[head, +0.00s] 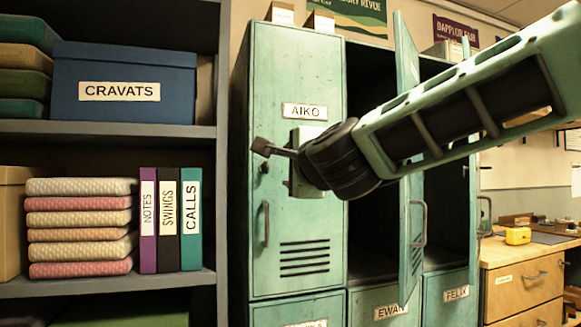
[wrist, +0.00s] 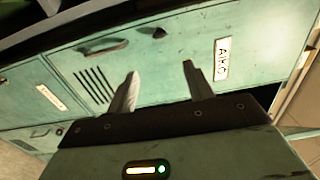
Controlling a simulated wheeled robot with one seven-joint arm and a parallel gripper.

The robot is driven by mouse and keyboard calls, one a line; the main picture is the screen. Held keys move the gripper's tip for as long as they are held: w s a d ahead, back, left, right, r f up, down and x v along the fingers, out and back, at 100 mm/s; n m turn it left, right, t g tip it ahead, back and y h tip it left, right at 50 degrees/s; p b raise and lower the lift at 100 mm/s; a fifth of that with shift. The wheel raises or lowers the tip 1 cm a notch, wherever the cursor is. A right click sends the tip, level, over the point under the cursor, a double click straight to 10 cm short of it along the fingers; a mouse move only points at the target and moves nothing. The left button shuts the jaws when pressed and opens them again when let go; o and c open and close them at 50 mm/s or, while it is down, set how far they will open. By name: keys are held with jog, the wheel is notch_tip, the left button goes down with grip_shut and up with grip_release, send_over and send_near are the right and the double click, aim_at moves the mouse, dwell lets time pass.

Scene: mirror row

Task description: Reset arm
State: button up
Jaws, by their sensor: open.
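My gripper (head: 262,148) is in front of the green locker door labelled AIKO (head: 305,225), near its upper left. In the wrist view my gripper (wrist: 160,85) has its two fingers spread apart with nothing between them. The AIKO door also fills much of the wrist view (wrist: 165,60), turned on its side, with its label, vent slots and handle showing. The AIKO door looks closed. Whether the fingertips touch it I cannot tell. My arm reaches in from the upper right and covers part of the lockers.
An open locker door (head: 411,240) juts out right of AIKO, below my arm. A dark shelf (head: 110,130) at left holds a blue CRAVATS box (head: 125,65), folded cloths (head: 80,230) and binders (head: 170,222). A wooden drawer cabinet (head: 520,285) with a yellow object (head: 518,236) stands at right.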

jog(key=shift+s+d, duration=0.1)
jog(key=shift+s, duration=0.25)
jog(key=s+a+f+n+g+y, duration=0.1)
jog(key=s+f+n+g, duration=0.55)
jog(key=f, duration=0.55)
jog(key=s+a+f+n+g+y, duration=0.1)
jog(key=s+f+n+g, duration=0.3)
jog(key=s+f+n, duration=0.55)
jog(key=s+d+f+n+g+h, duration=0.65)
jog(key=s+d+f, duration=0.75)
jog(key=s+f, duration=0.3)
notch_tip(320, 180, up, 17)
jog(key=s+p, duration=0.1)
jog(key=p, duration=1.4)
jog(key=shift+s+f+p, duration=0.15)
jog(key=shift+s+p, duration=0.2)
jog(key=shift+p, duration=0.05)
